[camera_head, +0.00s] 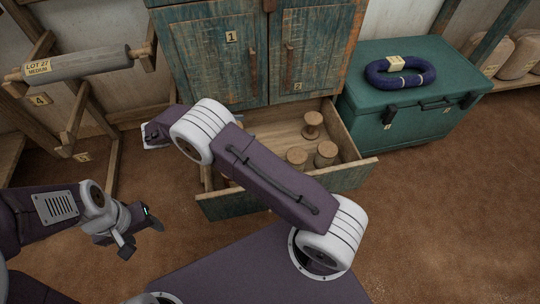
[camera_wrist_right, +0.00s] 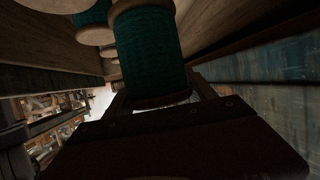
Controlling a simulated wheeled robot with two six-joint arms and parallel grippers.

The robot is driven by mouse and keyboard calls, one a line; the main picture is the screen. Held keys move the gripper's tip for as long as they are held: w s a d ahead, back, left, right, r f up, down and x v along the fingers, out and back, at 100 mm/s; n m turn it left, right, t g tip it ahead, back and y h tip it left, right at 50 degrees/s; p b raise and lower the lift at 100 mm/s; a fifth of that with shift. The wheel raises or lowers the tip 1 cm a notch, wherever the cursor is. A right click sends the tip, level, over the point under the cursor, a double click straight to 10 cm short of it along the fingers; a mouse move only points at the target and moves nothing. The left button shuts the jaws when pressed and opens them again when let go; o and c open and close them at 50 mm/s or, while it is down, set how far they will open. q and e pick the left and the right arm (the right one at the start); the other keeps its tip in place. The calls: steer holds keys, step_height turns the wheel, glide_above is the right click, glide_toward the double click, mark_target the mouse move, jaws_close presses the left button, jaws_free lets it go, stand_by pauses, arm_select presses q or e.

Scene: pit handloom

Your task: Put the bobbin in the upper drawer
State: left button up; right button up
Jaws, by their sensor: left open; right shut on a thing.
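A bobbin wound with dark green thread (camera_wrist_right: 148,48) fills the middle of the right wrist view. My right gripper (camera_wrist_right: 160,94) is shut on it, one finger on each side near its lower flange. In the head view my right arm hides this bobbin, and I cannot make out the right fingers. An open drawer (camera_head: 350,178) sticks out below the cabinet doors; bare wooden bobbins (camera_head: 326,154) stand in it. Wooden walls and pale round flanges surround the held bobbin in the wrist view. My left gripper (camera_head: 140,233) is open and empty above the floor at left.
A teal cabinet (camera_head: 200,55) with shut doors marked 1 and 2 stands behind the drawer. A green chest (camera_head: 415,130) with a blue yarn coil (camera_head: 400,71) is close to its right. A wooden frame with a roller (camera_head: 80,64) is at left. Brown floor at right is clear.

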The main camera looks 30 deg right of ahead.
steer(key=a+f+b+x, duration=0.1)
steer(key=f+b+x, duration=0.1)
steer(key=b+x, duration=0.8)
steer(key=shift+f+x, duration=0.35)
steer(key=shift+x, duration=3)
steer(key=shift+a, duration=0.15)
steer(key=o, duration=1.5)
